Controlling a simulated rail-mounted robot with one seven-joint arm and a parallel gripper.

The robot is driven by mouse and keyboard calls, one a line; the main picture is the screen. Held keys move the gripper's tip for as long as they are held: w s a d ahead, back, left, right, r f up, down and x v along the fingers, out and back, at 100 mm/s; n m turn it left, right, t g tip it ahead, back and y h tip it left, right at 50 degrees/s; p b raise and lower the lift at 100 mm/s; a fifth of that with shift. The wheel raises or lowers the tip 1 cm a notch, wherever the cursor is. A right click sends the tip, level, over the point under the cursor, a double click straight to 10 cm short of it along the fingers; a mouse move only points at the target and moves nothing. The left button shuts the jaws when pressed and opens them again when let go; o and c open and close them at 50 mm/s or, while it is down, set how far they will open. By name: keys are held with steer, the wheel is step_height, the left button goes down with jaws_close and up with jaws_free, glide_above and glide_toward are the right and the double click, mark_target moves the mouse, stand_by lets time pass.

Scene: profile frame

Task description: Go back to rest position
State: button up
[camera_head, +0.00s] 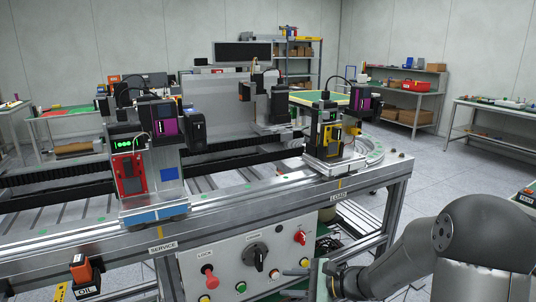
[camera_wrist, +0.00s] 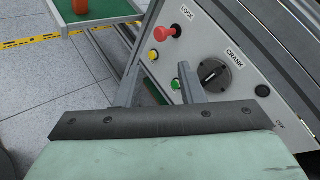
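My gripper (camera_head: 293,283) is at the bottom of the head view, in front of the right part of the grey control panel (camera_head: 228,262). In the wrist view my gripper (camera_wrist: 158,74) shows two grey fingers set apart, with nothing held between them. Behind the fingers are the panel's red LOCK knob (camera_wrist: 168,32), a yellow button (camera_wrist: 153,55), a green button (camera_wrist: 176,84) and the black CRANK knob (camera_wrist: 214,73). The fingers look apart from the panel, but the exact gap cannot be told. My arm reaches in from the right of the head view.
The rail bench (camera_head: 225,210) carries a red-fronted module (camera_head: 129,173) and a second station (camera_head: 330,140). An orange-topped oil container (camera_head: 82,270) stands at lower left. A side table (camera_head: 500,112) stands at right. Open floor (camera_head: 430,165) lies between bench and tables.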

steer(key=s+a+r+n+g+h+p, duration=0.1)
steer(key=s+r+n+g+h+p, duration=0.3)
steer(key=s, duration=0.4)
steer(key=s+r+n+g+h+p, duration=0.2)
steer(key=s+r+n, duration=0.35)
steer(key=s, duration=0.35)
steer(key=s+d+r+n+t+h+p, duration=0.1)
steer(key=s+d+r+n+h+p, duration=0.3)
steer(key=s+d+r+n+h, duration=0.1)
steer(key=s+d+n+h, duration=0.1)
steer(key=s+d+n, duration=0.1)
steer(key=s+d, duration=0.1)
steer(key=shift+s+r+h, duration=0.25)
steer(key=shift+s+h, duration=0.05)
steer(key=shift+s, duration=0.25)
steer(key=shift+n, duration=0.25)
